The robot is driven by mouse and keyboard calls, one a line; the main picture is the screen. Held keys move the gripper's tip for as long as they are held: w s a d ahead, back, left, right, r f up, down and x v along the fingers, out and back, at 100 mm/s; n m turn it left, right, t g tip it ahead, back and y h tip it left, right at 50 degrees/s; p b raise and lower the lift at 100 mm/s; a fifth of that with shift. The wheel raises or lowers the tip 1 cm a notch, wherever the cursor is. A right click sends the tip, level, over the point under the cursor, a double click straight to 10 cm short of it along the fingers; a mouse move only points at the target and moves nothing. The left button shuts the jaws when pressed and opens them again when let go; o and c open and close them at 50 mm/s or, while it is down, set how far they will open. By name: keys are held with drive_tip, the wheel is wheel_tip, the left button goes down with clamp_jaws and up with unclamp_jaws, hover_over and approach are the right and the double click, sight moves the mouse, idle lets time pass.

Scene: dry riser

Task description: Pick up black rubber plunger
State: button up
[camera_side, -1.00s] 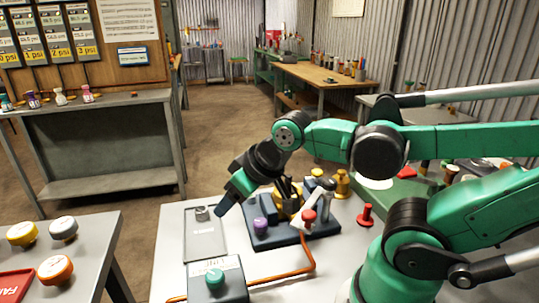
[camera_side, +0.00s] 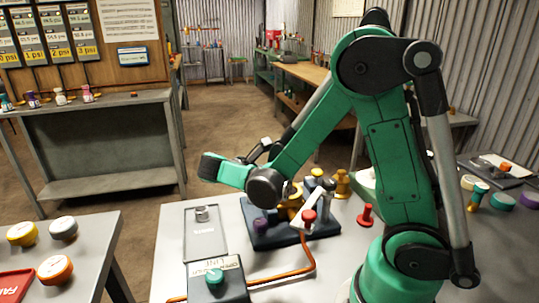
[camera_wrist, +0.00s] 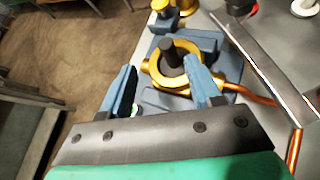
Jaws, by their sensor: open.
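A short black cylinder (camera_wrist: 171,53), seemingly the rubber plunger, stands inside a gold ring-shaped valve body (camera_wrist: 152,71) in the wrist view. My gripper (camera_wrist: 161,66) is open, with its blue fingers apart on either side of the ring in that view. Nothing shows between the fingertips as held, and I cannot tell their height above the plunger. In the side view the gold body (camera_side: 292,205) sits on a dark blue base (camera_side: 268,238), partly hidden by my arm. I cannot make out the plunger or fingertips there.
A grey box with a green knob (camera_side: 214,276) and an orange hose (camera_side: 305,262) are in front. A grey tray (camera_side: 206,240) lies left.

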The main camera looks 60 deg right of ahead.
sight(293, 189)
drive_tip(key=shift+s+d+f+n+g+h, duration=0.2)
drive_tip(key=shift+s+d+n+g+h, duration=0.3)
drive_tip(key=shift+g, duration=0.4)
drive_tip(key=shift+x, duration=2.6)
clamp_jaws()
